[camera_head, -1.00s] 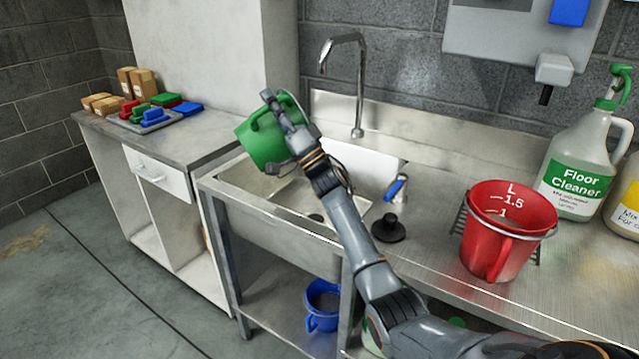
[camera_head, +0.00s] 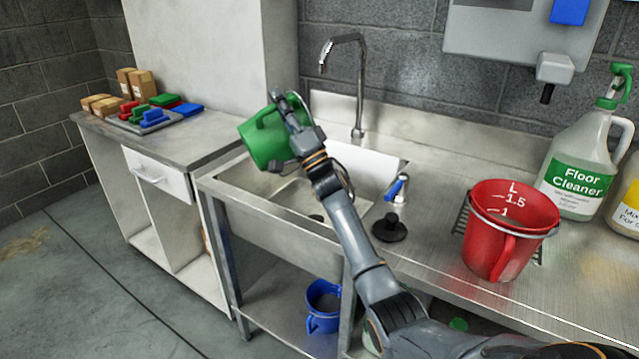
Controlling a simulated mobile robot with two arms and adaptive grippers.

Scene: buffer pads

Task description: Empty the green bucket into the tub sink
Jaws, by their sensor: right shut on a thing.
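The green bucket (camera_head: 262,143) is held above the left part of the steel tub sink (camera_head: 236,178), tilted on its side. My right gripper (camera_head: 286,108) is shut on the green bucket at its upper right side. The fingers and wrist cover part of the bucket, and its inside cannot be seen. No liquid shows falling from it. The sink basin lies below, partly hidden behind my right arm. My left gripper is not in view.
A faucet (camera_head: 358,85) rises behind the sink. A blue-handled valve (camera_head: 398,188), a black plunger-like stopper (camera_head: 389,228), a red bucket (camera_head: 488,255) and a floor cleaner jug (camera_head: 582,165) stand to the right. A blue bucket (camera_head: 322,300) sits on the lower shelf.

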